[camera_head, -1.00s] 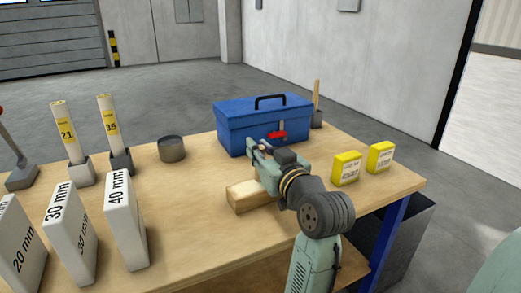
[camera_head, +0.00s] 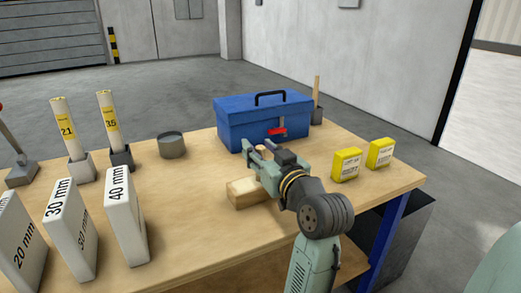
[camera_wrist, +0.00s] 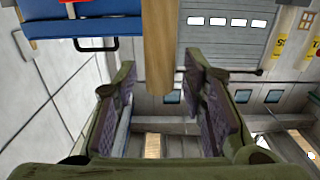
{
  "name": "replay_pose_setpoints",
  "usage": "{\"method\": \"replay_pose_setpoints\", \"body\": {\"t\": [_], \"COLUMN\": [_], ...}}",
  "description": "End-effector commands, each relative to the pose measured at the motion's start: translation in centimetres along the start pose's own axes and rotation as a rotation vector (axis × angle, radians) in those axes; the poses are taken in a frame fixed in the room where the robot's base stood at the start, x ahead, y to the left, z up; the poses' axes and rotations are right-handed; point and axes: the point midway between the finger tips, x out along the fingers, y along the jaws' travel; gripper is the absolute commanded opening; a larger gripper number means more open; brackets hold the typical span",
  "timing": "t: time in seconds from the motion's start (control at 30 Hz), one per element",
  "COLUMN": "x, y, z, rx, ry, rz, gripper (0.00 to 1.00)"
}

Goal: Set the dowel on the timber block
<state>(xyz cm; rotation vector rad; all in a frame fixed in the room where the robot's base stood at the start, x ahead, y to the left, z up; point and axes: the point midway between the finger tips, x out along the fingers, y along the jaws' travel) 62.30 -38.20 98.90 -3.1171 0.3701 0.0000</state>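The timber block (camera_head: 246,193) lies on the workbench in front of the blue toolbox, its right part hidden behind my gripper and wrist. My gripper (camera_head: 259,152) is over the block's far side with its fingers spread. The wooden dowel (camera_wrist: 158,45) stands between the two fingers in the wrist view, with visible gaps on both sides. That view is upside down, so the dowel's top end is low in the picture. In the head view only a small bit of the dowel (camera_head: 262,148) shows; its foot and any contact with the block are hidden.
The blue toolbox (camera_head: 240,128) stands close behind my gripper. Two yellow boxes (camera_head: 346,165) are to the right, a grey holder with a wooden stick (camera_head: 317,92) behind. A grey cup (camera_head: 172,146), labelled tubes and white size blocks (camera_head: 125,215) are left. The front middle bench is clear.

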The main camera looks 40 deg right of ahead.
Motion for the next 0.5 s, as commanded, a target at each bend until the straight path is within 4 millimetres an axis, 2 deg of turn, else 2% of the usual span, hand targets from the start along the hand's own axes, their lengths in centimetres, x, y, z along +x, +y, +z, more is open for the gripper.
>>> {"method": "replay_pose_setpoints", "body": {"t": [0.17, 0.23, 0.5], "x": [-0.1, -1.0, -6.6], "y": [0.0, 0.1, 0.1], "z": [-0.6, -0.3, -0.1], "rx": [-0.001, -0.001, -0.003], "ry": [0.001, 0.003, 0.002], "rz": [0.001, 0.002, 0.004], "gripper": [0.38, 0.38, 0.38]}}
